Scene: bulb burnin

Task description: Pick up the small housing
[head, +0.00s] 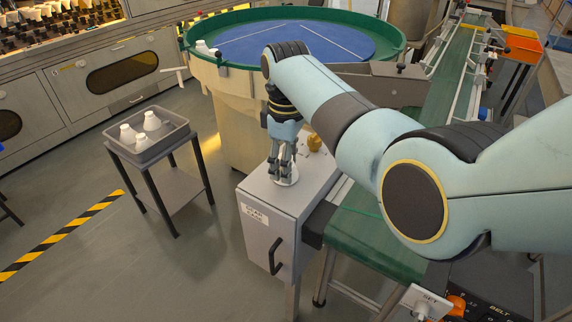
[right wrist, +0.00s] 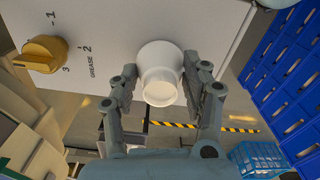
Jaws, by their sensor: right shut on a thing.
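The small housing (right wrist: 161,72) is white, with a wide round body and a narrower open neck. In the right wrist view it sits between the fingers of my right gripper (right wrist: 165,88), which is shut on it. In the head view my right gripper (head: 284,172) points down at the top of a grey cabinet, and only the white lower edge of the housing (head: 286,180) shows. I cannot tell whether the housing touches the cabinet top. My left gripper is not in view.
The grey cabinet (head: 258,203) has a yellow knob (head: 314,142) beside the gripper. A grey tray (head: 174,137) with white housings stands on a small table at left. A round green-rimmed table (head: 220,68) is behind; a green conveyor (head: 372,232) runs at right.

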